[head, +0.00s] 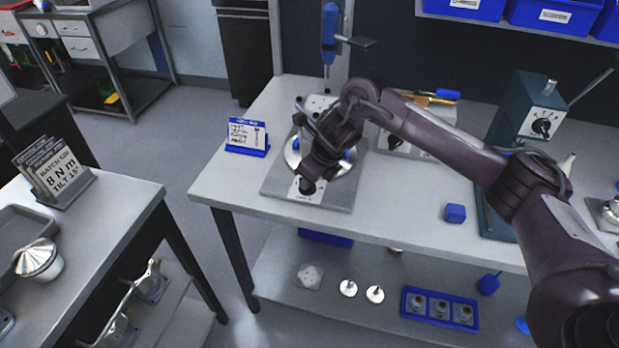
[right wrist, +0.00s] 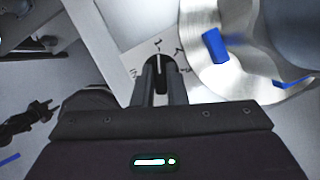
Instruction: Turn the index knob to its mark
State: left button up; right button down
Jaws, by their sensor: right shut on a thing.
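The index knob (head: 304,190) is a small black knob on a white dial label (head: 295,196) at the front of a grey fixture plate (head: 338,198). My right gripper (head: 309,181) reaches down over it from above and is shut on it. In the right wrist view the two fingers (right wrist: 159,88) stand on either side of the dark knob (right wrist: 158,62), which carries a white pointer line. Printed marks show on the label (right wrist: 135,68) around the knob; the fingers hide part of it. My left gripper is not in view.
A round metal housing (head: 293,156) with blue clamps (right wrist: 214,45) sits close behind the knob. A blue-footed card (head: 247,137) stands left on the bench, a blue block (head: 455,213) right. A blue screwdriver (head: 328,35) hangs above. The bench's front edge is near.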

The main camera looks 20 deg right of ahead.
jog(key=c, duration=1.5)
grip_release()
jog(key=shift+o, duration=0.2)
jog(key=v, duration=0.7)
jog(key=shift+s+r, duration=0.2)
jog(key=shift+r, duration=0.1)
jog(key=shift+d, duration=0.15)
